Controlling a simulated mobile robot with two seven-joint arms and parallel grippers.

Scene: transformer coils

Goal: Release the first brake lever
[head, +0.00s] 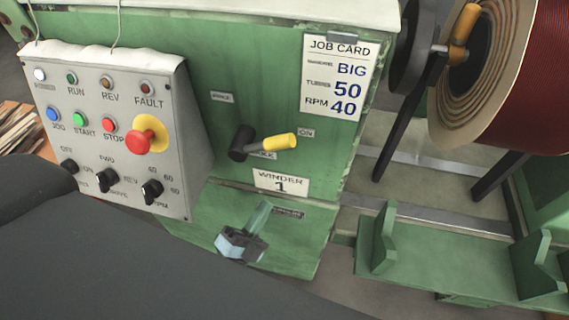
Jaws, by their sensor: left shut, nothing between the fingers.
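The brake lever has a yellow grip (279,142) and a dark hub (241,143) on the green front of the winder. Its grip points right, toward the small ON label (306,133). Another label under the lever is partly covered by it. My left arm, a large dark shape (110,250), fills the lower left close to the camera. Its fingertips cannot be made out. My left gripper is shut and empty, and nothing of it is seen touching the lever. My right gripper does not show.
A grey control box (118,125) with buttons, knobs and a red stop button (140,141) juts out left of the lever. A pedal-like part (240,244) sits below. A job card (338,77) and a large coil (520,75) are at right. Space before the lever looks clear.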

